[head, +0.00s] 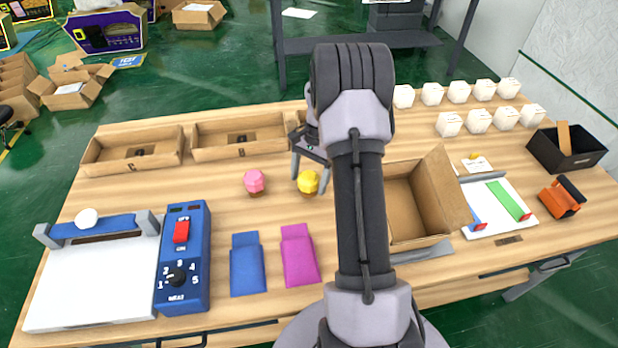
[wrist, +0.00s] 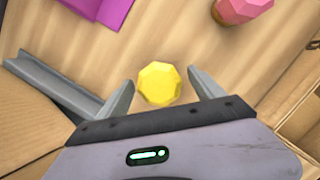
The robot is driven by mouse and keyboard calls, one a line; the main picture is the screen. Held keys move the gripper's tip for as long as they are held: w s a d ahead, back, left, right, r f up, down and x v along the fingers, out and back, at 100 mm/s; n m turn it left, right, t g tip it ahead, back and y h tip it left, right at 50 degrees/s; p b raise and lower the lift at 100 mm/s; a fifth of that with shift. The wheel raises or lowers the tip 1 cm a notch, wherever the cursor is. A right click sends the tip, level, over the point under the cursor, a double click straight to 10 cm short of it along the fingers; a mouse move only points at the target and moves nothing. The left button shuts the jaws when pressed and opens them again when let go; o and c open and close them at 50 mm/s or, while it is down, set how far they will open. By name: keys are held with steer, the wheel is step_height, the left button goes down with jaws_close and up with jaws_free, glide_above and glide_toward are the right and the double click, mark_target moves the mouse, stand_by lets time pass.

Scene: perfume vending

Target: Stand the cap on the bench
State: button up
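A yellow faceted cap (head: 308,181) is at the middle of the bench (head: 215,185), with a brown patch under it. In the wrist view the yellow cap (wrist: 160,84) lies between the two fingers of my gripper (wrist: 161,77), with a small gap on each side. My gripper (head: 311,168) is open and reaches down just behind the cap in the head view. A pink faceted cap (head: 254,181) stands to its left; it also shows in the wrist view (wrist: 242,9). Whether the yellow cap touches the bench is hard to tell.
Two cardboard trays (head: 132,172) stand behind at left. An open cardboard box (head: 408,218) is right of my arm. Blue (head: 247,268) and magenta (head: 299,258) pouches lie in front, beside a blue control box (head: 200,230). Several white pieces (head: 449,124) stand at back right.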

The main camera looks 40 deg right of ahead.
steer(key=shift+r, duration=0.1)
steer(key=s+p+v, duration=0.1)
steer(key=p+v, duration=0.5)
steer(key=v, duration=0.6)
steer(key=a+r+n+t+h, duration=0.2)
steer(key=a+r+n, duration=0.2)
steer(key=a+r, duration=1.2)
steer(key=s+a+r+n+t, duration=0.3)
steer(key=s+a+r+n, duration=0.15)
steer(key=s+a, duration=0.7)
steer(key=s+a+f+n+t+y+b, duration=0.1)
steer(key=s+a+f+n+b, duration=0.1)
steer(key=s+a, duration=0.4)
steer(key=shift+s+a+f+t, duration=0.3)
steer(key=shift+s+a+f, duration=0.1)
steer(key=shift+f, duration=0.2)
